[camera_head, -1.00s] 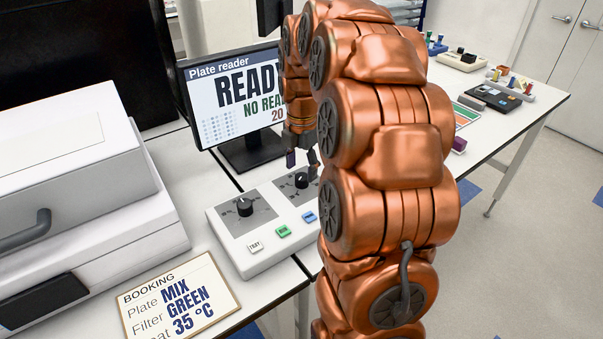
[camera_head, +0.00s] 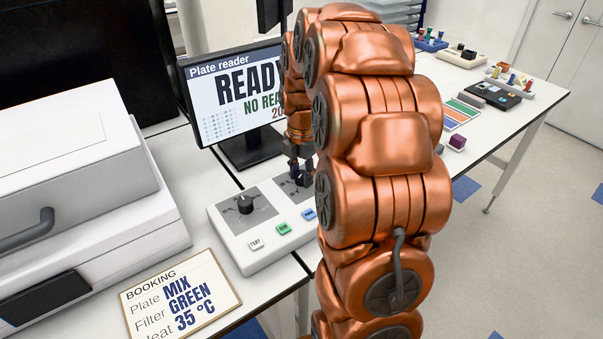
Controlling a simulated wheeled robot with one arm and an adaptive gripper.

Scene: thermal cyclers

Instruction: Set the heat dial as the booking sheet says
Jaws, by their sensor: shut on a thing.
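The booking sheet (camera_head: 225,300) lies on the bench at the bottom left and reads Plate MIX, Filter GREEN, Heat 35 °C. The white control box (camera_head: 262,262) has two black dials. The left dial (camera_head: 245,204) is uncovered. My gripper (camera_head: 301,172) points down at the right dial (camera_head: 303,181) and is shut on its knob. The fingers mostly hide that knob, and my arm hides the box's right end. The dial labels are too small to read, so I cannot tell which setting the right dial points to.
The plate reader screen (camera_head: 235,95) behind shows READY. A large white instrument (camera_head: 75,200) stands at the left. Small racks (camera_head: 495,95) stand on the far right bench.

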